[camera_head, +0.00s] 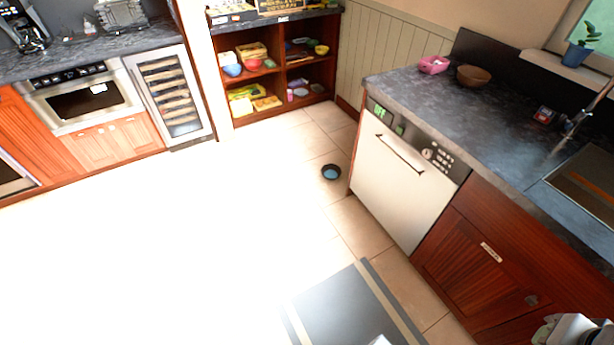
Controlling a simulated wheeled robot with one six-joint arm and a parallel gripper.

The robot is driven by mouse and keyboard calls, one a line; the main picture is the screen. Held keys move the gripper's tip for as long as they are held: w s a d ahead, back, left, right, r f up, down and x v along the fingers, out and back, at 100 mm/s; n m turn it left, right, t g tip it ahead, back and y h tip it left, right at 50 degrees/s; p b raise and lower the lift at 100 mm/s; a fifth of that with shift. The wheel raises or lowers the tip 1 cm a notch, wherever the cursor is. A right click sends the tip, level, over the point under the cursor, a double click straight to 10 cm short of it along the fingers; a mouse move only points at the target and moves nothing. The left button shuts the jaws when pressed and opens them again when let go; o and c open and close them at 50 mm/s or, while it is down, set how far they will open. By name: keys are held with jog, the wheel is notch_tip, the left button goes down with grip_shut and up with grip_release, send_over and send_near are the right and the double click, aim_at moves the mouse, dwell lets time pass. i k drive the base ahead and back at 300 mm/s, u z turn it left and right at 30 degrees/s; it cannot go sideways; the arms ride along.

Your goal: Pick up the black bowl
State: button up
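A small round dark bowl (331,172) sits upright on the tiled floor, just left of the white dishwasher front. Its rim is black and its inside looks blue-grey. It looks empty and nothing touches it. No gripper fingers can be made out. A white and grey part, likely of my arm, is cut off at the bottom right corner, well away from the bowl.
The dishwasher (402,180) and wooden cabinets (487,262) line the right side. A brown bowl (473,76) and a pink container (433,64) stand on the dark counter (450,110). An open shelf (271,118) stands behind.

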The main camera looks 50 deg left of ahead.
aim_at(331, 171)
jog(key=u, duration=1.3)
jog(key=k, duration=0.25)
jog(key=u, duration=1.25)
jog(key=i, duration=2.05)
jog(key=u, duration=0.3)
